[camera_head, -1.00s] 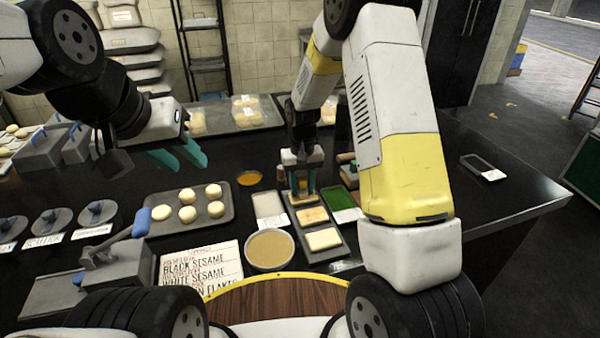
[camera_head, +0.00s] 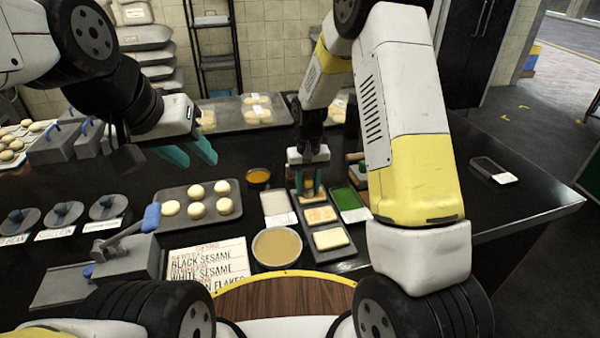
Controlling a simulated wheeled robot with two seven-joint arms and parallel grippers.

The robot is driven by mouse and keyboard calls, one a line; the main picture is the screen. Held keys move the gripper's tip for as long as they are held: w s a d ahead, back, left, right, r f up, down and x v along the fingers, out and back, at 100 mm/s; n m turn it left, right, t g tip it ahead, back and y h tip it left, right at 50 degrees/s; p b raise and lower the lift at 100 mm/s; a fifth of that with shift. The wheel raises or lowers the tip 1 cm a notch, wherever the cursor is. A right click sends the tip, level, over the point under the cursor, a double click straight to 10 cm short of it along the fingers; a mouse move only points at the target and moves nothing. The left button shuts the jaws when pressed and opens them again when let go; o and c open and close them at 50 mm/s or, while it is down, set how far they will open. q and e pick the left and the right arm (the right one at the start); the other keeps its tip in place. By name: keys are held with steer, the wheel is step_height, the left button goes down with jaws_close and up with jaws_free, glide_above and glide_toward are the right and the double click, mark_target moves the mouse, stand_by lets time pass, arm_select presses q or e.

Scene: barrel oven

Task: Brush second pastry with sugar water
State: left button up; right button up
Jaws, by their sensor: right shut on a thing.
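A dark narrow tray (camera_head: 343,253) in front of me holds flat, square pale pastries in a row. The nearest pastry (camera_head: 330,238) and the middle pastry (camera_head: 320,215) are in plain view. My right gripper (camera_head: 308,192) is over the far end of this tray, pointing down. It is shut on a small yellowish-brown thing, likely the brush, mostly hidden between the fingers. I cannot tell whether its tip touches a pastry. A bowl of tan liquid (camera_head: 277,247) stands left of the tray. My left gripper (camera_head: 190,155) is open and empty above the counter, behind the round buns.
A tray of round buns (camera_head: 180,209) lies to the left. A small bowl of orange liquid (camera_head: 258,175), a pale dish (camera_head: 276,203) and a green-filled dish (camera_head: 347,198) stand nearby. A lever device (camera_head: 125,255) is at front left. The counter's right side is mostly clear.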

mark_target(321, 192)
steer(key=shift+w+d+f, duration=0.1)
steer(key=shift+w+d, duration=0.1)
steer(key=shift+d, duration=0.9)
steer(key=shift+w+d+f, duration=0.1)
steer(key=shift+w+d, duration=0.05)
steer(key=shift+d, duration=0.9)
steer(key=shift+a, duration=0.15)
steer(key=shift+s+a+r, duration=0.1)
steer(key=shift+s+a, duration=0.1)
steer(key=shift+a, duration=0.8)
steer(key=shift+s+a+r, duration=0.1)
steer(key=shift+s+a, duration=0.05)
steer(key=shift+a, duration=0.8)
steer(key=shift+s+a+r, duration=0.1)
steer(key=shift+s+a, duration=0.1)
steer(key=shift+a, duration=0.8)
steer(key=shift+w+d+f, duration=0.1)
steer(key=shift+w+d, duration=0.1)
steer(key=shift+d, duration=0.85)
steer(key=shift+w+d, duration=0.2)
steer(key=shift+d, duration=0.8)
steer(key=shift+w+d+f, duration=0.1)
steer(key=shift+w+d, duration=0.1)
steer(key=shift+d, duration=0.85)
steer(key=shift+r, duration=3.05)
